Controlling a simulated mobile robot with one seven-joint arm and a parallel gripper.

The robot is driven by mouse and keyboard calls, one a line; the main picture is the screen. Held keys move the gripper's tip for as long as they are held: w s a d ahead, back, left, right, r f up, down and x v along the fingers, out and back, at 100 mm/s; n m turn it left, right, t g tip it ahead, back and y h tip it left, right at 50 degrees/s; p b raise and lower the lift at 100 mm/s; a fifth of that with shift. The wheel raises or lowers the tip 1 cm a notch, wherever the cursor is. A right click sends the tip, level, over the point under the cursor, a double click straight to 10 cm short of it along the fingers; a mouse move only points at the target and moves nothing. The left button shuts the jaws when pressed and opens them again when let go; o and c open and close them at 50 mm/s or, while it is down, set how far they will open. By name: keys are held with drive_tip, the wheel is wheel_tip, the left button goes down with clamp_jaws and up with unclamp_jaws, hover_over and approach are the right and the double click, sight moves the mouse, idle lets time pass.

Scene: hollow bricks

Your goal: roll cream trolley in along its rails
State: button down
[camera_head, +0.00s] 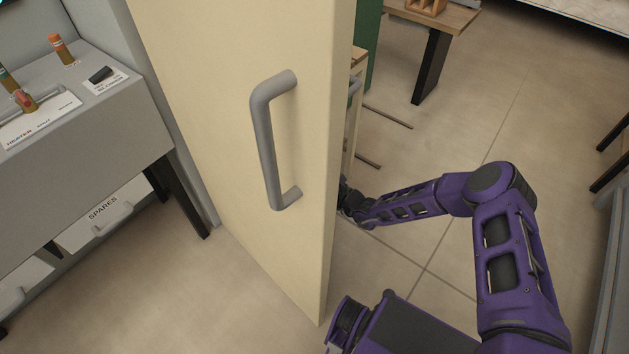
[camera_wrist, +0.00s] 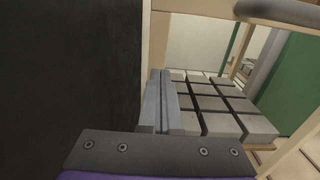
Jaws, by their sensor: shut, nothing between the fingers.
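The cream trolley (camera_head: 351,125) shows only as a narrow strip of cream frame behind a large cream panel in the head view. In the wrist view a cream post (camera_wrist: 158,35), a grey bar (camera_wrist: 280,11) and several grey blocks (camera_wrist: 228,103) lie ahead. Dark rails (camera_head: 388,116) run along the floor to the right of the trolley. My gripper (camera_wrist: 164,75) is shut and empty, its fingers together in front of the blocks. In the head view its tips are hidden behind the panel; whether it touches the trolley I cannot tell.
The tall cream panel (camera_head: 220,110) with a grey handle (camera_head: 268,140) stands left of my arm. A green panel (camera_head: 368,45) stands behind. A grey bench (camera_head: 75,125) is at left, a wooden table (camera_head: 455,18) at the back. Tiled floor on the right is largely clear.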

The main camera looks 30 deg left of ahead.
drive_tip(key=shift+w+a+b, duration=0.15)
drive_tip(key=shift+a+b, duration=0.05)
drive_tip(key=shift+a, duration=1.1)
drive_tip(key=shift+w+a+b, duration=0.1)
drive_tip(key=shift+a+b, duration=0.05)
drive_tip(key=shift+a, duration=1.15)
